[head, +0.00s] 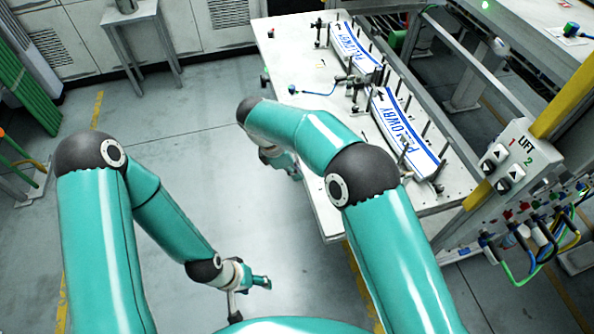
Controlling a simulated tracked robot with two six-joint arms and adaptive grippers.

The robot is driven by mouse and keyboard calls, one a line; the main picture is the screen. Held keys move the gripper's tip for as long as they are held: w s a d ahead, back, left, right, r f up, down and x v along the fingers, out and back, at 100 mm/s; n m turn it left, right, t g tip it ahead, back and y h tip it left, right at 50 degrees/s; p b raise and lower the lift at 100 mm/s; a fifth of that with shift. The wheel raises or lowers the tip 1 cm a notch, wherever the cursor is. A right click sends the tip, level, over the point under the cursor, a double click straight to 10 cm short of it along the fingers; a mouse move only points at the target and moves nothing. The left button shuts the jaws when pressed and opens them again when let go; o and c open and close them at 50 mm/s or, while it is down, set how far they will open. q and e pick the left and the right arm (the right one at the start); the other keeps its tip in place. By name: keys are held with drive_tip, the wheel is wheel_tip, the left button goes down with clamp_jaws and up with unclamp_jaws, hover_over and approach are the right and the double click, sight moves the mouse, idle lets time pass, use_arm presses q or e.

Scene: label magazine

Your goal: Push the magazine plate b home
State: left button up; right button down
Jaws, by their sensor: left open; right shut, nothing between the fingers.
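Two long label magazines lie in line on the white table (300,98), each holding white labels with blue lettering and edged by dark upright posts. The near label stack (408,135) and the far label stack (352,47) both show. I cannot tell which part is magazine plate b. My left gripper (247,297) is open and empty over the floor, low in the view and away from the table. My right gripper (291,170) is shut and empty by the table's left edge, left of the near labels. My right arm partly hides it.
A dark bracket (357,84) stands between the label stacks, with a blue cable on its left. A lift control box (517,158) on a post and several coloured cables stand at the right. A small grey stool (128,18) stands at the back left. The floor at the middle left is clear.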

sight(309, 192)
drive_tip(key=b+x, duration=0.3)
drive_tip(key=x, duration=0.2)
drive_tip(key=shift+f, duration=0.4)
drive_tip(key=d, duration=0.2)
drive_tip(key=d+b, duration=0.1)
drive_tip(key=shift+w+d+r, duration=0.2)
drive_tip(key=shift+w+r, duration=0.1)
use_arm(q)
wheel_tip(309, 192, down, 5)
drive_tip(key=shift+f, duration=0.15)
use_arm(e)
drive_tip(key=shift+d, duration=0.3)
